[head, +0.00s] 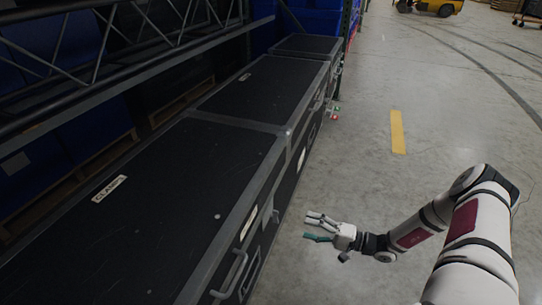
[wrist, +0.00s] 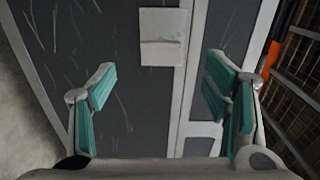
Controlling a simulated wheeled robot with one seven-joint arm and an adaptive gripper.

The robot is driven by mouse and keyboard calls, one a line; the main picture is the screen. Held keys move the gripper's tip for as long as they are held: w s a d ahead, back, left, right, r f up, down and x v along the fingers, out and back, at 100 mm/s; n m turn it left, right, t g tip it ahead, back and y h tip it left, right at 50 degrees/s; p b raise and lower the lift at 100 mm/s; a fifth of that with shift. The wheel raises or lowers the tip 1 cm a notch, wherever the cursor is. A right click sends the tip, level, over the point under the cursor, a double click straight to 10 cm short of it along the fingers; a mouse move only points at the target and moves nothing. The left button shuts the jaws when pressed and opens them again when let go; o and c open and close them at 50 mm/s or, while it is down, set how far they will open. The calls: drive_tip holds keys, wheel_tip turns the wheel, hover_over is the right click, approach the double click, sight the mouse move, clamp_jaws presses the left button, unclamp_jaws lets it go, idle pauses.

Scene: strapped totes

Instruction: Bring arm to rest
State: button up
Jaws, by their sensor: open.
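My gripper (head: 318,228) is open and empty in the head view, at the end of my arm reaching in from the right. It is in the air over the floor, beside the side face of the nearest black case (head: 150,215). In the wrist view my gripper (wrist: 160,100) shows two teal-padded fingers spread wide with nothing between them. Beyond them is a dark scratched case face (wrist: 115,45) with grey edging and a pale label (wrist: 163,38). I cannot tell whether the fingers touch the case.
More black cases (head: 262,85) stand in a row behind the nearest one. Metal shelving (head: 100,45) with blue totes (head: 75,140) is at the left. Clear concrete floor (head: 350,165) with a yellow stripe (head: 397,131) lies to the right. A yellow vehicle (head: 428,6) is far back.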

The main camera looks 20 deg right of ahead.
drive_tip(key=shift+r, duration=0.1)
drive_tip(key=s+a+r+n+g+h, duration=0.25)
drive_tip(key=r+g, duration=0.25)
drive_tip(key=r, duration=0.5)
drive_tip(key=s+a+r+n+g+h, duration=0.1)
drive_tip(key=s+a+r+n+g, duration=0.25)
drive_tip(key=r, duration=0.65)
drive_tip(key=s+a+r+n+g+h, duration=0.2)
drive_tip(key=s+a+r+g, duration=0.25)
drive_tip(key=r, duration=0.55)
drive_tip(key=s+a+r+h, duration=0.1)
drive_tip(key=s+r+h, duration=0.4)
drive_tip(key=s+r, duration=0.5)
drive_tip(key=s+d+m+t+h, duration=0.1)
drive_tip(key=s+d+t+h, duration=0.2)
drive_tip(key=s, duration=1.1)
wheel_tip(320, 180, up, 33)
drive_tip(key=t+h+p, duration=0.1)
drive_tip(key=t+p, duration=0.2)
drive_tip(key=p, duration=2.7)
drive_tip(key=shift+t, duration=0.3)
